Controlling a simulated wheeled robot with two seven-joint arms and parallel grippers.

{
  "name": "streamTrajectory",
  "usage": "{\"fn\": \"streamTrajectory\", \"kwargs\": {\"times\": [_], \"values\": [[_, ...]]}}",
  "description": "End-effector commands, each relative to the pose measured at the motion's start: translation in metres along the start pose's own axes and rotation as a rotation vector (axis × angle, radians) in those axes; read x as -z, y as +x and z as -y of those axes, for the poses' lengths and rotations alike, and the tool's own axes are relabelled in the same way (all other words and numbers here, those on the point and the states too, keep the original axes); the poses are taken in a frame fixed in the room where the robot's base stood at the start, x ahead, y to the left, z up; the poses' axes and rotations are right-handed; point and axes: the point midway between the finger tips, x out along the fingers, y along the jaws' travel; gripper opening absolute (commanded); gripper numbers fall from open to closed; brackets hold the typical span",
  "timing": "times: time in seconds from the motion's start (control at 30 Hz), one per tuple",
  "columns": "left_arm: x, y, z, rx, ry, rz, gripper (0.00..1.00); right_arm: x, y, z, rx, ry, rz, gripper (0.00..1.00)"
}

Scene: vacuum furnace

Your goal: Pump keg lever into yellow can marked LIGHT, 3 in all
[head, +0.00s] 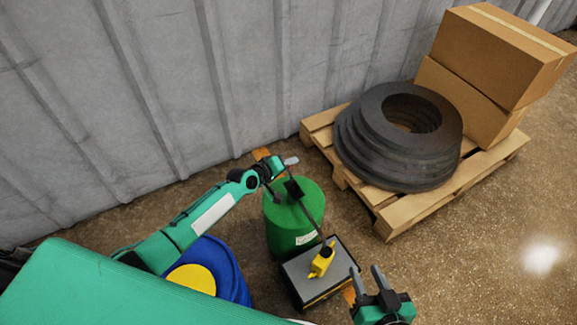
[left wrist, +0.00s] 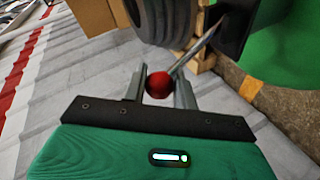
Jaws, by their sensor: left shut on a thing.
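A green keg (head: 292,232) stands on the floor with a black pump head (head: 293,187) on top. A dark tube runs from the pump down to the right, ending over or at the small yellow can (head: 321,262). The can stands on a grey box (head: 300,277); I cannot read its marking. My left gripper (head: 287,161) is above the keg's far edge. In the left wrist view, its fingers are shut on the red knob (left wrist: 160,85) of the lever (left wrist: 200,45). My right gripper (head: 367,279) is open and empty, right of the grey box.
A blue drum (head: 235,272) with a yellow top stands left of the keg, partly behind my arm. A wooden pallet (head: 390,217) at the right bears stacked dark rings (head: 365,150) and cardboard boxes (head: 500,55). A grey ribbed wall (head: 170,80) runs behind. Floor at the lower right is clear.

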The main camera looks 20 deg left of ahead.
Motion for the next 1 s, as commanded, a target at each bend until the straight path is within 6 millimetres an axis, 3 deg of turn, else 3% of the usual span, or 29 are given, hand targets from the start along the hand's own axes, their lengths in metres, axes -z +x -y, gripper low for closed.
{"fn": "streamTrajectory", "kwargs": {"times": [0.37,0.4,0.5,0.83,1.0], "values": [[0.002,0.000,0.002,0.003,-0.006,0.000,0.00,0.000,0.000,0.001,0.002,0.001,-0.005,0.36],[0.002,0.000,0.002,0.003,-0.006,0.000,0.30,0.000,0.000,0.001,0.002,0.001,-0.005,0.36],[0.002,0.000,0.002,0.003,-0.005,0.000,0.48,0.000,0.000,0.001,0.002,0.001,-0.005,0.36],[0.001,-0.002,0.001,0.001,-0.005,0.001,0.48,0.001,0.000,0.001,0.002,0.001,-0.002,0.36],[0.001,-0.016,0.000,0.002,-0.005,0.001,0.48,0.001,-0.003,-0.008,-0.019,-0.010,0.057,0.36]]}}
